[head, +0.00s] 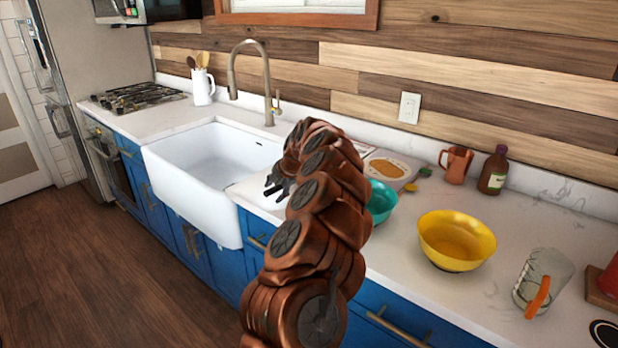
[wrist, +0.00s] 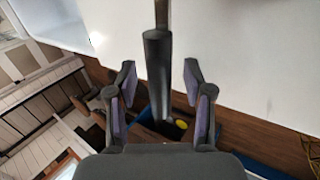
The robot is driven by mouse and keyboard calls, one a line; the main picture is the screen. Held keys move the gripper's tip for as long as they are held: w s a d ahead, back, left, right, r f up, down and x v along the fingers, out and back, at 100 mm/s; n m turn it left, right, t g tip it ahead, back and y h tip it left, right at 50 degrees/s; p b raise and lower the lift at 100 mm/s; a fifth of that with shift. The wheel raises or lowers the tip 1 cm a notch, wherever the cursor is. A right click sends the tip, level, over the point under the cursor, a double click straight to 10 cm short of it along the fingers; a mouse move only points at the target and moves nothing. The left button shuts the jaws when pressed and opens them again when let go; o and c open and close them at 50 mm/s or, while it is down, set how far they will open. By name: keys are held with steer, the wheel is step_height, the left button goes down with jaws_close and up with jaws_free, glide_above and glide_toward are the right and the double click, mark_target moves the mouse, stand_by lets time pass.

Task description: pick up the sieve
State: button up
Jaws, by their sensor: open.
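My gripper (head: 277,187) is open over the front edge of the counter, just right of the sink in the head view. In the wrist view, my gripper (wrist: 160,82) has its two fingers apart with a dark grey handle (wrist: 157,75) running between them. The handle has a thin metal neck at the top of the picture and looks like the sieve's handle. Gaps show on both sides of it, so the fingers do not grip it. The sieve's bowl is out of the wrist view, and no sieve can be made out in the head view, where my arm covers part of the counter.
A teal bowl (head: 381,203) stands right behind my arm, with a yellow bowl (head: 456,238) farther right. A glass jug (head: 541,279), copper mug (head: 456,165) and brown bottle (head: 493,172) stand on the counter (head: 420,293). The white sink (head: 208,160) is left of my gripper.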

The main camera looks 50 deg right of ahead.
jaws_close()
stand_by(0.4)
